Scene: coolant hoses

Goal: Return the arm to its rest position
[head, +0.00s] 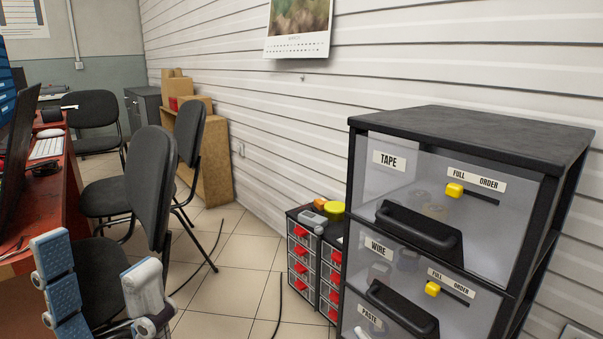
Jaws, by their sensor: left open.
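My left gripper (103,283) is at the lower left of the head view. Its blue-padded finger and its pale finger stand apart, with no object visible between them. It is in front of a dark chair and the red desk, well to the left of the drawer cabinet and touching nothing that I can make out. The rest of my left arm is mostly cut off by the bottom edge. My right gripper is not in view.
A black cabinet (470,134) with clear drawers labelled TAPE and WIRE stands at the right. A small red-handled drawer unit (301,262) is beside it. Dark chairs (150,175) and a red desk (62,185) fill the left. Tiled floor (235,255) lies open between; dark hoses lie on it.

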